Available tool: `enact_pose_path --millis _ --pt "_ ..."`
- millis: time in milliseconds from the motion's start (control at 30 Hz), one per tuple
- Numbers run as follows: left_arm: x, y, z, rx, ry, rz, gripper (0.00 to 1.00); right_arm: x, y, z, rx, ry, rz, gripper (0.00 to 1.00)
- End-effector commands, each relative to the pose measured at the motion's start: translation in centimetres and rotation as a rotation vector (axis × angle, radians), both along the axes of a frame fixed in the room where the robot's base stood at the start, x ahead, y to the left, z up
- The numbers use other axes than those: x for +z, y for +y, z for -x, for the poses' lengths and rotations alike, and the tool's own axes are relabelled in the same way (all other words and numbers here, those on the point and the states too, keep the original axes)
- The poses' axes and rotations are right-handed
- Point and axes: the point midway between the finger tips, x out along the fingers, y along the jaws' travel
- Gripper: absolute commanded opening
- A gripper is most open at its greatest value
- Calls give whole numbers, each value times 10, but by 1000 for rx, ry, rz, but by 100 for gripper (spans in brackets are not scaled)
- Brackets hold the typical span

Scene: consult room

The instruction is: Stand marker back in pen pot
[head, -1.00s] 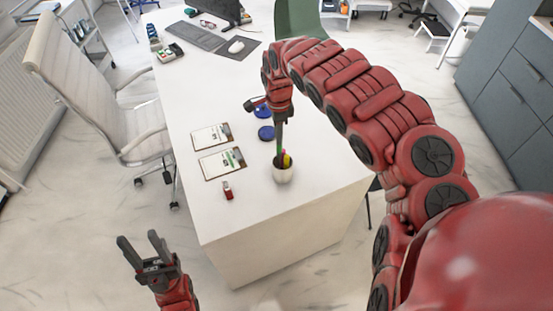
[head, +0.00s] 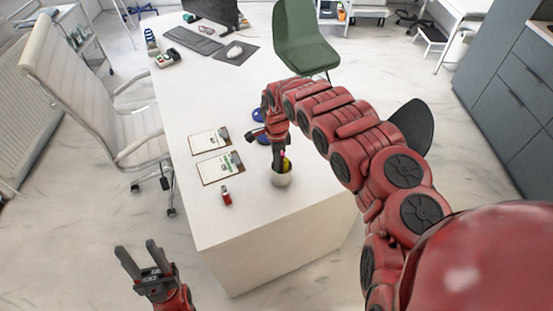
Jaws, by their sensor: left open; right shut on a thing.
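The white pen pot (head: 282,180) stands near the front right of the desk, with yellow and pink items showing at its rim. My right gripper (head: 279,160) points down over the pot's mouth, its tips at about rim height. It is shut on a thin thing, taken to be the marker, which is mostly hidden by the fingers and pot; I cannot tell how far inside it reaches. My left gripper (head: 142,260) is open and empty, off the desk at the lower left.
The white desk (head: 225,225) holds two printed cards (head: 209,140) (head: 220,167), a small red item (head: 226,198) and blue discs partly behind my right arm. The keyboard (head: 193,40) and mouse (head: 235,50) are at the back. A white chair (head: 125,125) stands left, a green chair (head: 303,45) behind.

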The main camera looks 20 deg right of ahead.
Motion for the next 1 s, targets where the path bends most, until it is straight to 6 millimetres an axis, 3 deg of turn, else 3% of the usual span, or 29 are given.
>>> enact_pose_path --millis 133,167,300,733,933,1000 --pt "-5 0 0 0 0 0 50 -5 1 0 1 0 0 0" --pt "-3 0 0 0 0 0 50 -4 0 0 1 0 0 25" --pt "-3 0 0 0 0 0 50 -3 0 0 1 0 0 50" --pt "-2 0 0 0 0 0 50 4 0 -1 1 -1 0 52" --pt "-8 0 0 0 0 0 50 30 0 -1 1 -2 3 52" --pt "-5 0 0 0 0 0 50 50 -1 -2 2 -6 4 52"
